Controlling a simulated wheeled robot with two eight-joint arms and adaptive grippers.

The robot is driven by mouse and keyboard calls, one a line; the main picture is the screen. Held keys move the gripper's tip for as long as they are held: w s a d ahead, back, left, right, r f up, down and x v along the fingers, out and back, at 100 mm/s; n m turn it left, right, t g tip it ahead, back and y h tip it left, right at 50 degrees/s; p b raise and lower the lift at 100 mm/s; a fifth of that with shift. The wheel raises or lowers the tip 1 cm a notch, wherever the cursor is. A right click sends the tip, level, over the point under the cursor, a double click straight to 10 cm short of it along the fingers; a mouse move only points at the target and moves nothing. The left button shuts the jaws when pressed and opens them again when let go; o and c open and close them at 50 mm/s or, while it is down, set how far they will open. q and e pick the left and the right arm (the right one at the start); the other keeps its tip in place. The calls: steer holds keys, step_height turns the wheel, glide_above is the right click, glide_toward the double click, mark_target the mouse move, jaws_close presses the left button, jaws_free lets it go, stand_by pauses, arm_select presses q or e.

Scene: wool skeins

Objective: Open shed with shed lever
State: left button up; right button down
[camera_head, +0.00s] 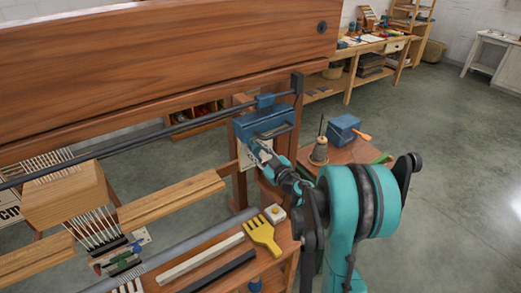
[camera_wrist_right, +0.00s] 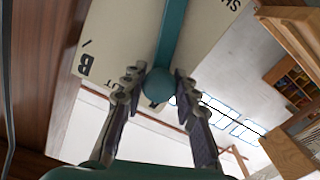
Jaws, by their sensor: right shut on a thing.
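The shed lever (camera_wrist_right: 160,82) shows in the right wrist view as a teal bar ending in a round teal knob. My right gripper (camera_wrist_right: 158,88) is shut on this knob, with one finger on each side. A pale plate (camera_wrist_right: 112,45) with dark lettering lies behind the lever. In the head view my right gripper (camera_head: 262,154) reaches up to the plate below a blue box (camera_head: 264,121) on the wooden loom (camera_head: 160,65). The lever is mostly hidden there by the gripper. My left gripper is not in view.
A dark rod (camera_head: 180,128) runs across the loom. A side table (camera_head: 350,153) with a thread cone (camera_head: 319,151) and blue box (camera_head: 343,127) stands close to my right arm.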

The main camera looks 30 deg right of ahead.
steer(key=shift+a+f+n+b, duration=0.4)
steer(key=shift+a+n, duration=0.45)
steer(key=shift+n, duration=0.15)
steer(key=c, duration=1.2)
jaws_free()
steer(key=shift+o, duration=0.2)
steer(key=s+d, duration=0.1)
steer(key=s, duration=1.1)
